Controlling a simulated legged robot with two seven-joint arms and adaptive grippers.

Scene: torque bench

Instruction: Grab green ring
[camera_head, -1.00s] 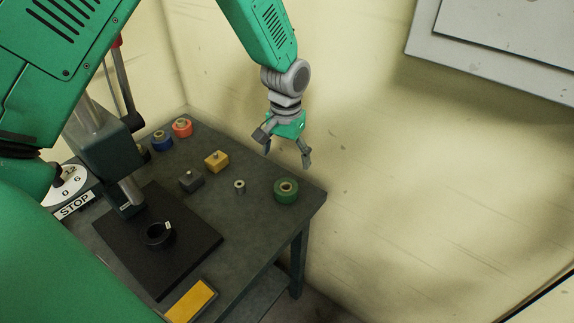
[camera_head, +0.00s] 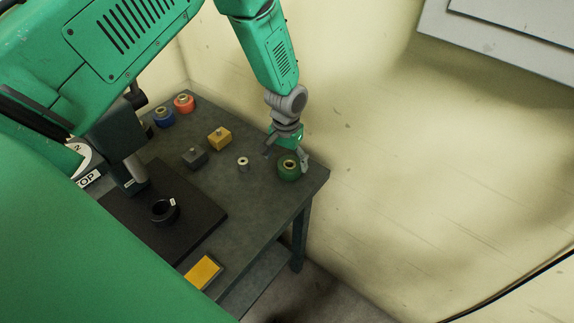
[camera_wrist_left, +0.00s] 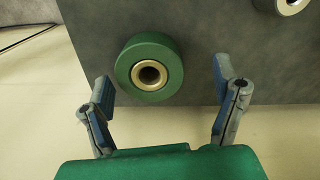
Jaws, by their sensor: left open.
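The green ring (camera_head: 288,174) has a brass-coloured centre and lies on the dark bench top near its right corner. My left gripper (camera_head: 285,157) is open just above and behind it, and one finger overlaps the ring's right edge in the head view. In the left wrist view, the green ring (camera_wrist_left: 150,66) shows above and between the two spread fingers of my left gripper (camera_wrist_left: 165,85). The ring sits closer to the left finger. I cannot tell whether any finger touches it. My right gripper is not in view.
A small silver ring (camera_head: 243,163) stands left of the green ring. A yellow block (camera_head: 219,139), grey block (camera_head: 195,158), blue ring (camera_head: 163,117) and red ring (camera_head: 184,103) lie further back. A black ring (camera_head: 164,211) sits on a dark plate. The wall is close on the right.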

